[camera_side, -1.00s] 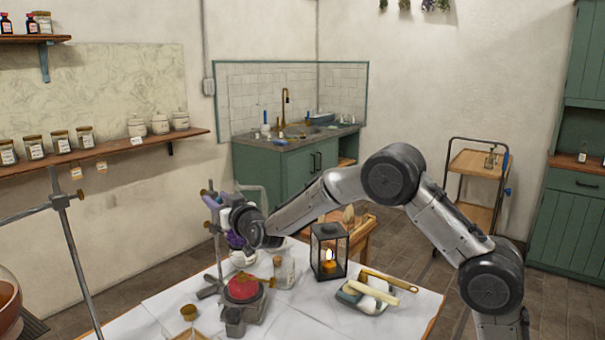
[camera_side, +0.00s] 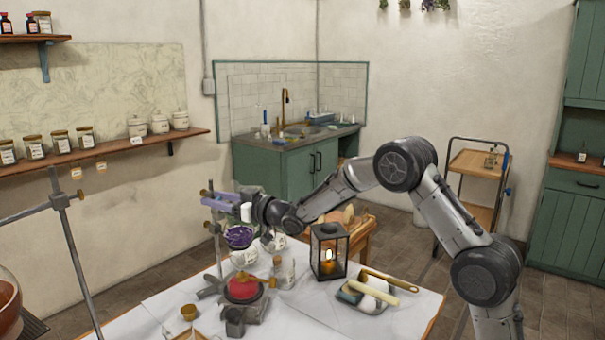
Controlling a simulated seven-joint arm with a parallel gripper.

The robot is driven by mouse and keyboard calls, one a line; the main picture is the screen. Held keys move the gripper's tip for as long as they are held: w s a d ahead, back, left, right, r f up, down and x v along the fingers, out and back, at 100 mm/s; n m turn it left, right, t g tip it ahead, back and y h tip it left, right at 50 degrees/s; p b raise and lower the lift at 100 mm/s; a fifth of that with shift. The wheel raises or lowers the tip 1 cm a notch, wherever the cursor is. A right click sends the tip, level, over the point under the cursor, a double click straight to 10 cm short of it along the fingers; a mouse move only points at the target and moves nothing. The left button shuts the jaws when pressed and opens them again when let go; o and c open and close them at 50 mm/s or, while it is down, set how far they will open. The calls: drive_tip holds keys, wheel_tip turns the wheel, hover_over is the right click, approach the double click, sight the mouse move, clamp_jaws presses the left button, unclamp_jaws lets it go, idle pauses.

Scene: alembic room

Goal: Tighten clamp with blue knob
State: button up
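A metal stand rod (camera_side: 217,258) rises at the back left of the white-topped table. A small brass-coloured fitting (camera_side: 204,193) shows near its top. A pale purple-blue bar-like part (camera_side: 222,202) lies there, between the rod and my arm's end; I cannot tell whether it is part of the clamp or of my gripper. My gripper (camera_side: 243,207) is at this spot, beside the upper rod, with a small white piece below it. Its fingertips are too small and overlapped to make out. I cannot clearly pick out the blue knob or tell whether my gripper touches it.
Below stand a bowl with purple contents (camera_side: 239,238), a white vessel (camera_side: 243,257), a glass bottle (camera_side: 287,273) and a red-topped burner-like device (camera_side: 242,290). A black lantern (camera_side: 328,252) and a tray (camera_side: 362,303) stand to the right. Another stand (camera_side: 76,255) is at left.

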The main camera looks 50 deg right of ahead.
drive_tip(key=s+d, duration=0.3)
drive_tip(key=s, duration=1.1)
drive_tip(key=s+a+r+n+t, duration=0.1)
drive_tip(key=s+a+r, duration=0.1)
drive_tip(key=r, duration=0.3)
drive_tip(key=s+a+r+t, duration=0.1)
drive_tip(key=s+a+r, duration=0.15)
drive_tip(key=r, duration=0.35)
drive_tip(key=s+r+m+g+h, duration=0.1)
drive_tip(key=s+m+g+h, duration=0.1)
drive_tip(key=s, duration=0.6)
drive_tip(key=shift+s+r+g+h, duration=0.35)
drive_tip(key=shift+s+g+h, duration=0.05)
drive_tip(key=shift+h, duration=0.2)
drive_tip(key=shift+d, duration=0.1)
